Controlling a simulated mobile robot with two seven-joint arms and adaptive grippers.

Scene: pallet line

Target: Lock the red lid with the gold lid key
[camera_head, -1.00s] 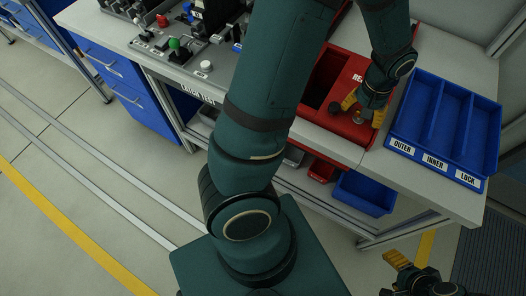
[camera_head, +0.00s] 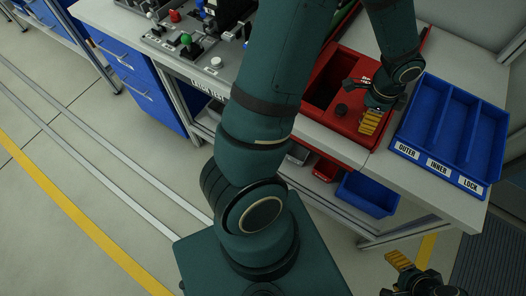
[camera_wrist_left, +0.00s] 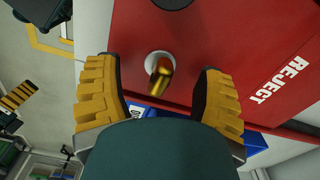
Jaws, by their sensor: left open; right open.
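The red lid (camera_head: 324,113) marked REJECT lies on the bench and fills much of the left wrist view (camera_wrist_left: 225,45). The gold lid key (camera_wrist_left: 160,77) stands in a pale round lock collar (camera_wrist_left: 157,61) near the lid's edge. My left gripper (camera_head: 362,104) is open just above the lid. In the left wrist view its yellow-padded fingers stand on either side of the key, with gaps to both. In the head view the key is hidden by the gripper. My right gripper (camera_head: 412,272) is open and empty, low in front of the bench.
A blue tray (camera_head: 398,148) labelled OUTER, INNER and LOCK sits right of the lid; its compartments look empty. A black knob (camera_head: 341,110) stands on the lid near my left gripper. A blue bin (camera_head: 368,194) sits on the shelf below. Fixtures with coloured knobs (camera_head: 186,39) stand further left.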

